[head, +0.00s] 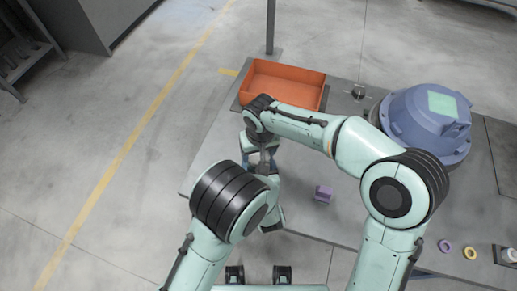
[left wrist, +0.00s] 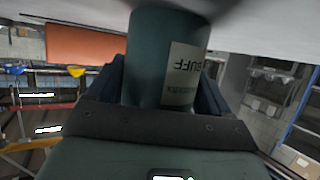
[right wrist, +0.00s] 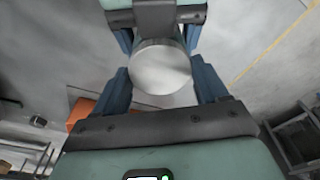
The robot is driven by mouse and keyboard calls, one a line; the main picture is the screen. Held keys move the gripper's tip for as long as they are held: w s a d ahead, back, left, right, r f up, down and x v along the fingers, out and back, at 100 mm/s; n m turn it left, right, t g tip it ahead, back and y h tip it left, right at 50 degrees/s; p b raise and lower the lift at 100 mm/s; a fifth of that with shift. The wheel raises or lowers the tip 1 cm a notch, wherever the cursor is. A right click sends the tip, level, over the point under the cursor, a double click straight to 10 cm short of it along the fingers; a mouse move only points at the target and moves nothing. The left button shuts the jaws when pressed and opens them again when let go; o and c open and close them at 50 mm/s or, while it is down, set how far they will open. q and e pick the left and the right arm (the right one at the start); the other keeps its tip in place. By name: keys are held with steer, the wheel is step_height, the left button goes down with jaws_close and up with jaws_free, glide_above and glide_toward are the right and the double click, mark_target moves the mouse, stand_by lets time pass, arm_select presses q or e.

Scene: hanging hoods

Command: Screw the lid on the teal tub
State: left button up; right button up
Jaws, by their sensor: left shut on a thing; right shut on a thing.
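The teal tub (left wrist: 160,55), with a pale label printed upside down in this view, stands between the blue fingers of my left gripper (left wrist: 165,90) in the left wrist view. The gripper is shut on it. In the right wrist view a round silver-white lid (right wrist: 160,68) sits between the fingers of my right gripper (right wrist: 162,85), shut on it. My left gripper's fingers (right wrist: 158,35) show just beyond the lid. In the head view my right gripper (head: 264,160) is partly visible; my arms hide the tub and lid.
An orange tray (head: 284,82) stands at the table's back left. A large blue-purple housing (head: 415,122) stands at the right. A purple block (head: 323,193) lies mid-table. A purple ring (head: 445,246) and a yellow ring (head: 470,253) lie near the front right, beside a small white container (head: 510,255).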

steer(key=shift+f, duration=0.5)
steer(key=shift+f, duration=0.55)
arm_select(q)
jaws_close()
arm_select(e)
steer(key=m, duration=0.3)
steer(key=shift+a, duration=0.15)
steer(key=m, duration=0.3)
steer(key=shift+m+h, duration=0.3)
steer(key=shift+h, duration=0.1)
steer(key=o, duration=1)
